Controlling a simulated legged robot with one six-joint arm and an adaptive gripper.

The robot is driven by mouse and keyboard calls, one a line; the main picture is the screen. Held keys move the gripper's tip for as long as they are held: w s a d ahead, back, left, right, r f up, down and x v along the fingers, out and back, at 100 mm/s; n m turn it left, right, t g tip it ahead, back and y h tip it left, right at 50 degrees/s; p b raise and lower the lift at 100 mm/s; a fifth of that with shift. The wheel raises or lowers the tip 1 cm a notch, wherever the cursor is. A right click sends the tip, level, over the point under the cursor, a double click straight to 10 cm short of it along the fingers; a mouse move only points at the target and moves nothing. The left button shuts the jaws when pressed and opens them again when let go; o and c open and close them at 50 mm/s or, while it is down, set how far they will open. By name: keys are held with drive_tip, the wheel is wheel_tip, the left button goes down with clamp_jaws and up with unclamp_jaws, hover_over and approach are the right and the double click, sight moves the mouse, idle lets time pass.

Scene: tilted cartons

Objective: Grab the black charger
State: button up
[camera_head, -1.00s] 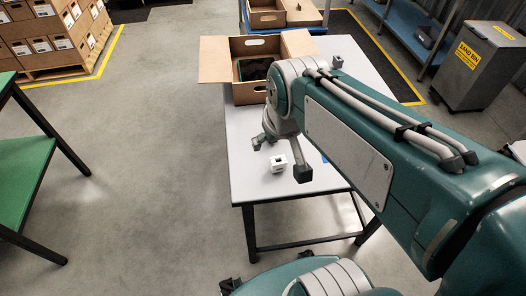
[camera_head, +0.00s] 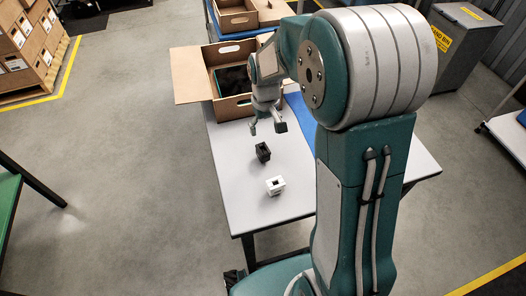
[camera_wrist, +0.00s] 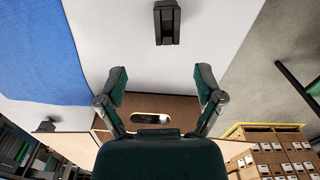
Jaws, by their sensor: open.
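The black charger (camera_head: 263,152) stands on the grey table (camera_head: 240,190), between my gripper and a white block. My gripper (camera_head: 267,129) is open and empty, beyond the charger and close to the front of the open carton. In the wrist view, the charger (camera_wrist: 167,24) is at the top centre, apart from and beyond the two spread fingers (camera_wrist: 161,82). Nothing lies between the fingertips except bare table behind them.
The white block (camera_head: 275,186) sits nearer the table's front edge. The open cardboard carton (camera_head: 234,109), with dark contents, stands behind my gripper. A blue mat (camera_head: 301,116) lies on the right part of the table. The left table surface is clear.

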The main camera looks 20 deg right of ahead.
sight(263, 150)
wheel_tip(263, 150, down, 6)
drive_tip(key=shift+a+r, duration=0.15)
drive_tip(key=shift+r, duration=0.1)
drive_tip(key=shift+s+a+f, duration=0.15)
drive_tip(key=shift+f, duration=1.2)
drive_tip(key=shift+s+a+f, duration=0.15)
drive_tip(key=shift+f, duration=1.2)
clamp_jaws()
